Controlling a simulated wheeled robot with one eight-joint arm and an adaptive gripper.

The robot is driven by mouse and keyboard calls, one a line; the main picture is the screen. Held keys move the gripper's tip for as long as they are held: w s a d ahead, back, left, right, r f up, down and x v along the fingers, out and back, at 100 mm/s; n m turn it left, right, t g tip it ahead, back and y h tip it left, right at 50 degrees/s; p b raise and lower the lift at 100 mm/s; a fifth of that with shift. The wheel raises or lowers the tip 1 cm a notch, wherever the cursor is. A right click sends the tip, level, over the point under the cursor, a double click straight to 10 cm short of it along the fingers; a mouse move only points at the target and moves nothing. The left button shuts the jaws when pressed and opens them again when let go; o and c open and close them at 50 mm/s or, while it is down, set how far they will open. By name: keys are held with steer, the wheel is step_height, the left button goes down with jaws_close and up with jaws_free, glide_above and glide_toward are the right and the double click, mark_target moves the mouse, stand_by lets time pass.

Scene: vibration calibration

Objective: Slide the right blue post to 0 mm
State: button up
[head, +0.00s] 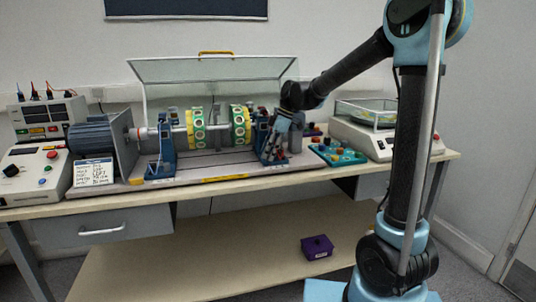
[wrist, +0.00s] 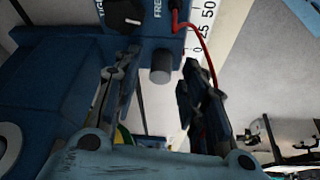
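The right blue post (head: 262,128) stands at the right end of the rig, partly hidden by my gripper (head: 274,152). In the wrist view the post's blue body (wrist: 150,47) carries a black knob (wrist: 124,15), partly cut-off lettering including "FREE", and a grey cylindrical peg (wrist: 161,66). A white scale (wrist: 203,28) beside it shows 0, 25 and 50. My gripper (wrist: 163,68) is open, with one finger on each side of the peg; a gap shows on both sides. I cannot tell the post's exact reading.
The left blue post (head: 166,150) stands near the motor (head: 91,140). Yellow-green discs (head: 240,125) sit on the shaft between the posts. A red cable (wrist: 203,48) runs close by the right finger. A teal tray (head: 337,153) lies right of the rig.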

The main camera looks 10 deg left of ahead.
steer(key=v, duration=1.1)
steer(key=shift+r, duration=0.25)
steer(key=shift+d, duration=0.1)
steer(key=s+d+f+m+t+h, duration=0.1)
steer(key=s+d+f+m, duration=0.25)
steer(key=d, duration=0.35)
steer(key=s+d+f+m, duration=0.2)
steer(key=s+d+m, duration=0.25)
steer(key=d, duration=0.25)
steer(key=s+d+f+m+t+h, duration=0.1)
steer(key=s+d+f+m, duration=0.2)
steer(key=s+d, duration=0.3)
steer(key=s+d+f+m+t+h, duration=0.1)
steer(key=s+d+f+m+h, duration=0.1)
steer(key=s+d+f+m, duration=0.8)
steer(key=s+d+f, duration=0.3)
steer(key=f, duration=0.1)
steer(key=shift+d+f, duration=0.2)
steer(key=shift+f, duration=0.15)
